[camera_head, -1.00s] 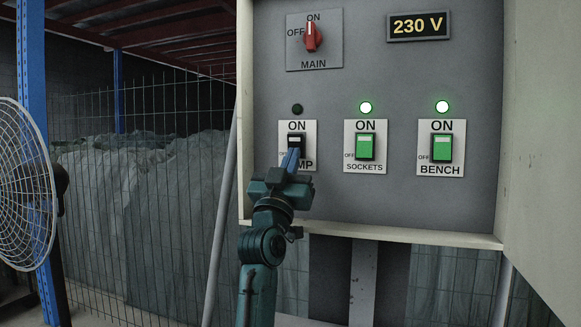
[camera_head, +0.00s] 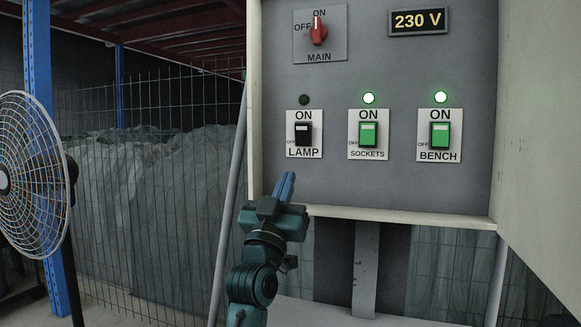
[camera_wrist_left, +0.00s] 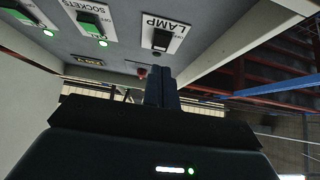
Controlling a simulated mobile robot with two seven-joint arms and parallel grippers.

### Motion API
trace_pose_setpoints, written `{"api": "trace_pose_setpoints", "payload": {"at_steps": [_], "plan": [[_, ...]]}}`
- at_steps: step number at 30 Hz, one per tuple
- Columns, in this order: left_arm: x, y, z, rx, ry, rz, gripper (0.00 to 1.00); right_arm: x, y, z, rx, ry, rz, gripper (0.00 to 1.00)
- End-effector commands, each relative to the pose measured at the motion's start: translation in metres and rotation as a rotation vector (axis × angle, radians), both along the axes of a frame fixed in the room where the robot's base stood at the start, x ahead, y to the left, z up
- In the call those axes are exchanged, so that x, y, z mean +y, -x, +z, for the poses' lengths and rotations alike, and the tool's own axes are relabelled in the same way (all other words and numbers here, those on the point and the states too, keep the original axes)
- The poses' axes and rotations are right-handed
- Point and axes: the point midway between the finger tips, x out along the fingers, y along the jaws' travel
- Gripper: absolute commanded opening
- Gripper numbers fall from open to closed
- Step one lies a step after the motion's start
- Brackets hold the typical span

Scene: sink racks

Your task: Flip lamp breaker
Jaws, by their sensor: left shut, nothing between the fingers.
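The lamp breaker (camera_head: 303,134) is a dark switch on a white plate, with LAMP below it and an unlit indicator (camera_head: 305,99) above it. It also shows in the left wrist view (camera_wrist_left: 161,40). My left gripper (camera_head: 285,184) is shut and empty, with its blue fingers together. It is below the lamp breaker and apart from it, near the bottom edge of the panel. In the left wrist view the shut fingers (camera_wrist_left: 161,86) point toward the panel. My right gripper is not in view.
The sockets breaker (camera_head: 368,135) and bench breaker (camera_head: 440,135) are green with lit green indicators. A red main switch (camera_head: 318,32) and a 230 V display (camera_head: 419,21) are above. The open cabinet door (camera_head: 535,120) is at right. A fan (camera_head: 32,175) stands at left.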

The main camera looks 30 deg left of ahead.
Motion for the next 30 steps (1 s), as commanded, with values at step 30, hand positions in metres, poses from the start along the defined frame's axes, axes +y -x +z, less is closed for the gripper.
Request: {"api": "trace_pose_setpoints", "payload": {"at_steps": [30], "plan": [[-0.004, 0.017, -0.021, -0.002, 0.000, -0.001, 0.00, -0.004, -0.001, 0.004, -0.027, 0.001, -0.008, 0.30]]}}
